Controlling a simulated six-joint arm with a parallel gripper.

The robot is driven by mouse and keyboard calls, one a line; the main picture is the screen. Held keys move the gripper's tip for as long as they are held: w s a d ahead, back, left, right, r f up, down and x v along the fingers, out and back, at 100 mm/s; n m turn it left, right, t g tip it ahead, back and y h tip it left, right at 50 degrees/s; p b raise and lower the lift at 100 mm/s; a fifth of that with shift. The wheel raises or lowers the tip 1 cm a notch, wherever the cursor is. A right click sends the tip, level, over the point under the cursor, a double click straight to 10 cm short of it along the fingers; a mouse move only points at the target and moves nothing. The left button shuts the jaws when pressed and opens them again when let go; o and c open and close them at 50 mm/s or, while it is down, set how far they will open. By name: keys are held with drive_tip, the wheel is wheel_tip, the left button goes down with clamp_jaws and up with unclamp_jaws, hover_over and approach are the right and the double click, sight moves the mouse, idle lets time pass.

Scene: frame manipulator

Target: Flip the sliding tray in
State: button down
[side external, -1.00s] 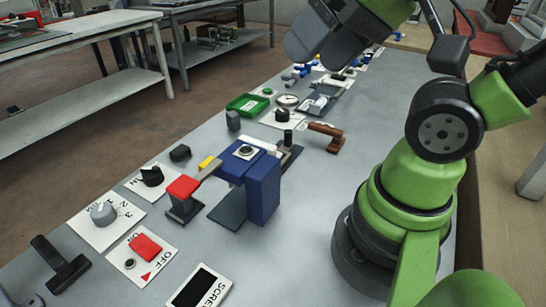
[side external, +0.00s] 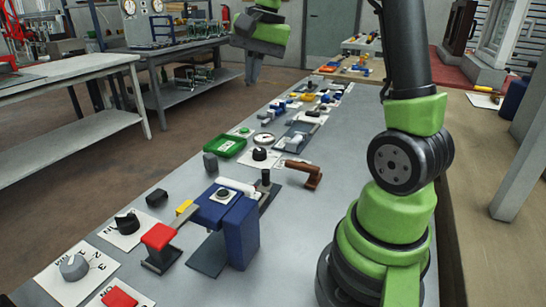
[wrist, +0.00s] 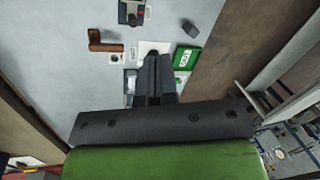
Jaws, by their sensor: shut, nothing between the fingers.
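My gripper (side external: 252,75) hangs high at the back, left of the bench's far part. It is shut and empty, and clear of everything. The wrist view shows its dark fingers (wrist: 155,75) close together over the bench. I cannot tell for sure which thing is the sliding tray. A green tray (side external: 225,147) with something pale in it lies flat at the bench's left edge; it also shows in the wrist view (wrist: 187,57), right of the fingers. A flat grey tray-like panel (side external: 290,141) with white and blue parts lies to its right.
A brown handle (side external: 302,174) and a blue block device (side external: 228,225) stand in front. A black knob (side external: 260,153) sits on a white plate beside the green tray. Red and grey switches line the near left edge. Several small fixtures crowd the bench's far end.

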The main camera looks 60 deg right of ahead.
drive_tip(key=s+d+f+m+g+y, duration=0.1)
drive_tip(key=d+f+m, duration=0.5)
drive_tip(key=d+f, duration=0.7)
drive_tip(key=shift+s+d+m+g+y, duration=0.35)
drive_tip(key=shift+d+g+y, duration=0.2)
drive_tip(key=shift+d, duration=0.55)
drive_tip(key=shift+w, duration=0.1)
drive_tip(key=x, duration=1)
drive_tip(key=shift+a+f, duration=0.1)
drive_tip(key=shift+a, duration=0.05)
drive_tip(key=shift+w+a, duration=0.15)
drive_tip(key=shift+a, duration=0.45)
drive_tip(key=shift+w+a, duration=0.2)
drive_tip(key=shift+a, duration=0.45)
drive_tip(key=shift+w+a+f, duration=0.15)
drive_tip(key=shift+a+f, duration=0.05)
drive_tip(key=shift+a, duration=0.4)
drive_tip(key=shift+a, duration=0.1)
